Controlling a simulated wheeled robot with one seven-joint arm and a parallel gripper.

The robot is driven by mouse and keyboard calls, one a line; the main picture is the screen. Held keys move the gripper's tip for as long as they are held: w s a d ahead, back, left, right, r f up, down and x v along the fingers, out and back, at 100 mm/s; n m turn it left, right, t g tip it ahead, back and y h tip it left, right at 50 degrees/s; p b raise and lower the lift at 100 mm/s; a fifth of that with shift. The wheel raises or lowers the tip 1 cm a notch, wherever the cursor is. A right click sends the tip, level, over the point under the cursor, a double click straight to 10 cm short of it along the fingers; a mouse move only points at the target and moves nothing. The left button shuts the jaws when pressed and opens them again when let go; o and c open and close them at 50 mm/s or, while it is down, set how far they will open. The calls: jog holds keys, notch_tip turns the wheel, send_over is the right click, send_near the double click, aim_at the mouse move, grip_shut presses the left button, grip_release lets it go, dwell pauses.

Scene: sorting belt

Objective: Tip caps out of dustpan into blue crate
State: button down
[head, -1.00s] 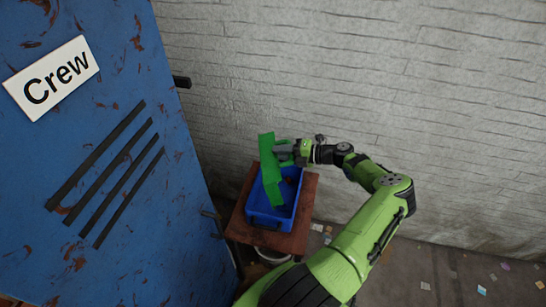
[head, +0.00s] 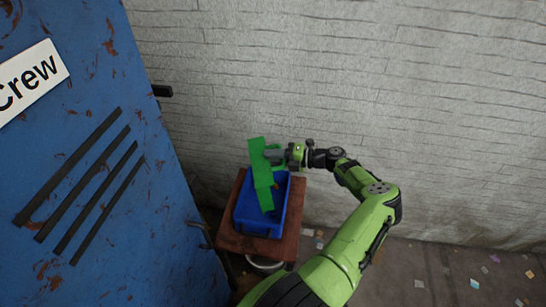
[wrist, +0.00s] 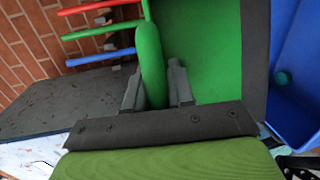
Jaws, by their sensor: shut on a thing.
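The green dustpan (head: 259,168) stands steeply tilted over the blue crate (head: 244,219), its lower end inside the crate's outline. My gripper (head: 276,154) is at the dustpan's right side. In the wrist view its two fingers (wrist: 158,88) are shut on the dustpan's rounded handle (wrist: 150,50). The broad green pan (wrist: 215,45) shows beside the handle. Whether caps are still in the dustpan cannot be told.
The crate stands on a small brown wooden stand (head: 292,222) near the pale brick wall (head: 380,110). A rusty blue locker (head: 100,180) with a "Crew" sign fills the left. Scraps litter the floor (head: 440,265) at right. Coloured bars (wrist: 98,33) show in the wrist view.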

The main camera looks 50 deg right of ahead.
dwell(0.3)
jog(key=shift+p, duration=1.15)
dwell(0.6)
